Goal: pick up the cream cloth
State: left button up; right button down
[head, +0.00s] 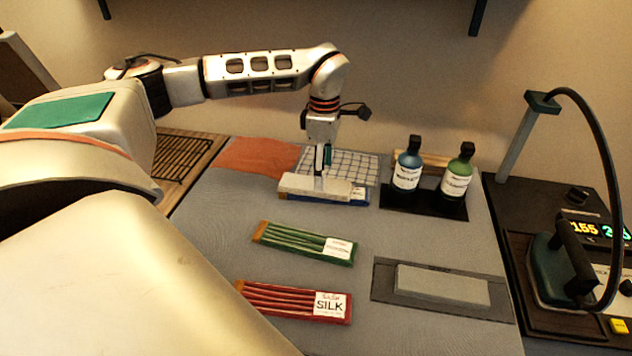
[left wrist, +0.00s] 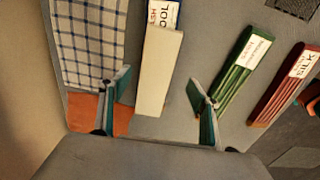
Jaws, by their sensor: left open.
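The cream cloth (head: 300,184), a long narrow folded strip, lies on the grey table mat, partly over a blue-and-white labelled wool packet (head: 359,194). In the left wrist view the cream cloth (left wrist: 158,75) runs lengthwise between my fingers, with the wool packet (left wrist: 163,14) at its far end. My left gripper (head: 322,172) points down right at the cloth. In the left wrist view my left gripper (left wrist: 158,88) is open, one finger on each side of the cloth with gaps. Contact is not visible. My right gripper is out of view.
A checked cloth (head: 350,163) and an orange cloth (head: 255,156) lie behind. A green packet (head: 305,243) and a red silk packet (head: 290,300) lie in front. A blue bottle (head: 407,170) and a green bottle (head: 458,177) stand right; an iron (head: 560,265) is farther right.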

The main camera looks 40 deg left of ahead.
aim_at(293, 183)
pick_arm(q)
jog(key=f, duration=0.4)
jog(key=shift+w+a+f, duration=0.2)
jog(key=shift+a+f, duration=0.1)
jog(key=c, duration=1.3)
jog(key=shift+o, duration=0.2)
jog(key=shift+r, duration=0.1)
